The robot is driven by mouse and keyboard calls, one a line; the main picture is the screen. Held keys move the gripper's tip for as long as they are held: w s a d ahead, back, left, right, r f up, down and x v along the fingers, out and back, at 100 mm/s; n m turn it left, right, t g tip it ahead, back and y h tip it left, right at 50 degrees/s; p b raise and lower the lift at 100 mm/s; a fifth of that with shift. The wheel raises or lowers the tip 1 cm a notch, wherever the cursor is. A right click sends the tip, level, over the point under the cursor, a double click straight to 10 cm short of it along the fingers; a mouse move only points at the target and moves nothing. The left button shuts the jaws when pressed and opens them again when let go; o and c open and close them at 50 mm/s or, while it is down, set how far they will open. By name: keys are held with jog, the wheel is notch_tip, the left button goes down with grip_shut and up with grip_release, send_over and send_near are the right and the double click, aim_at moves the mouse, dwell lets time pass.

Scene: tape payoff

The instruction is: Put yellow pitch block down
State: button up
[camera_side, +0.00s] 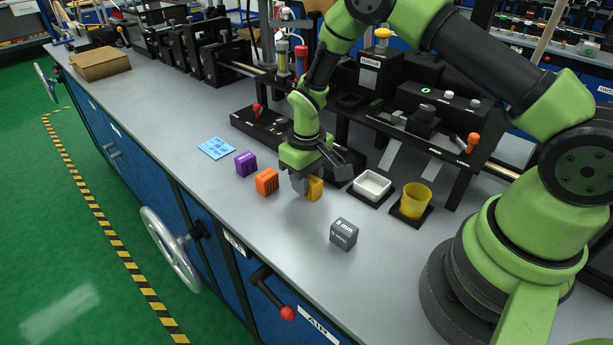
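The yellow pitch block (315,189) is at the fingers of my gripper (307,186), low over the grey bench top (275,230). The grey fingers cover its left part, and its right part shows. The fingers appear to be around the block, but I cannot tell from this view whether they press on it. I cannot tell whether the block touches the bench top.
An orange block (267,182) and a purple block (246,164) stand left of my gripper, the orange one close. A grey "5 mm" block (344,234) stands in front right. A white tray (372,186) and a yellow cup (414,202) are right. A blue card (216,148) lies left.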

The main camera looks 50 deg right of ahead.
jog(key=o, duration=0.4)
jog(key=s+r+m+t, duration=0.1)
jog(key=s+r+t, duration=0.15)
jog(key=r, duration=1.85)
jog(key=s+a+r+m+t+y, duration=0.1)
jog(key=s+a+r+m+t, duration=0.1)
jog(key=s+r, duration=0.6)
jog(key=s, duration=0.3)
jog(key=shift+r, duration=0.25)
jog(key=shift+o, duration=0.4)
jog(key=s+m+t+y, duration=0.1)
jog(key=s+t, duration=0.1)
jog(key=s, duration=0.5)
jog(key=shift+s+a+r+t, duration=0.2)
jog(key=shift+a+r+t, duration=0.1)
jog(key=shift+a+t, duration=0.05)
